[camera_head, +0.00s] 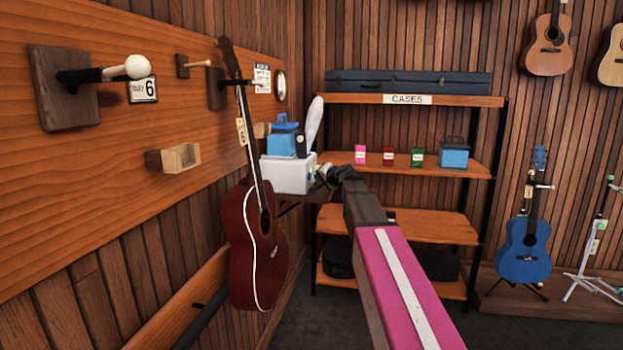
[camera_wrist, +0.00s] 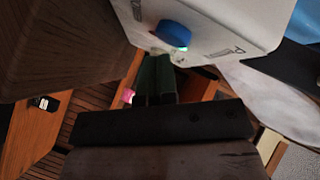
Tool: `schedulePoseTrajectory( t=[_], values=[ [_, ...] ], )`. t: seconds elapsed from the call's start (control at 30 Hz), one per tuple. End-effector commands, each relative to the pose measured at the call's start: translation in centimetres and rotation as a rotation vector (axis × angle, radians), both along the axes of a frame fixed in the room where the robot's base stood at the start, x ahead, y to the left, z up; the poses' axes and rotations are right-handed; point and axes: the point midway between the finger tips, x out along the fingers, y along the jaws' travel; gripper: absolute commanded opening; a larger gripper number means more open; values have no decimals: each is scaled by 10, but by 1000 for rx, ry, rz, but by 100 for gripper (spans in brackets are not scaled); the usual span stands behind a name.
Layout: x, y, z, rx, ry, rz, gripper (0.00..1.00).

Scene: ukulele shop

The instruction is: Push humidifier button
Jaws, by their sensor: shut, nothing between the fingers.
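The humidifier is a white box (camera_head: 287,175) with a blue tank (camera_head: 281,143) on top, at the end of the wooden wall in the head view. In the wrist view its white face (camera_wrist: 225,22) fills the top, with a round blue knob (camera_wrist: 173,33) and a small light-coloured part (camera_wrist: 178,57) below it. I cannot tell for sure which one is the button. My gripper (camera_wrist: 159,60) is shut and empty, its dark green fingertips close below these parts. Contact cannot be told. In the head view my gripper (camera_head: 326,173) is at the box's right side, small and dark.
A red guitar (camera_head: 255,245) hangs on the left wall, near the humidifier. A shelf (camera_head: 440,164) with small coloured boxes and a blue case (camera_head: 454,155) stands behind my arm. A blue guitar (camera_head: 525,250) stands at right. Some floor is clear at the lower right.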

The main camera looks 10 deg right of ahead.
Motion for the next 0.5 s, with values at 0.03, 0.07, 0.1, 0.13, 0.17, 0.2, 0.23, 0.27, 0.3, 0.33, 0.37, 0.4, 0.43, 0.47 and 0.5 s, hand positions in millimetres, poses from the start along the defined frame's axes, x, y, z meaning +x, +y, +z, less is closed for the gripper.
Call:
schedulePoseTrajectory(
  t=[0.03,0.07,0.1,0.13,0.17,0.2,0.23,0.27,0.3,0.33,0.37,0.4,0.43,0.47,0.5],
  values=[
    [0,1,0,0,0,0,0],
    [0,1,0,0,0,0,0],
    [1,1,0,0,0,0,0],
    [1,2,0,0,0,0,0],
    [1,2,0,0,0,0,0],
    [1,2,0,0,0,0,0],
    [1,3,0,0,0,0,0],
    [1,3,0,0,0,0,0],
    [1,3,0,0,0,0,0],
    [1,3,0,0,0,0,0],
    [1,4,0,0,0,0,0],
    [2,4,0,0,0,0,0],
    [2,4,0,0,0,0,0],
    [2,5,0,0,0,0,0],
    [2,5,0,0,0,0,0]
  ],
)
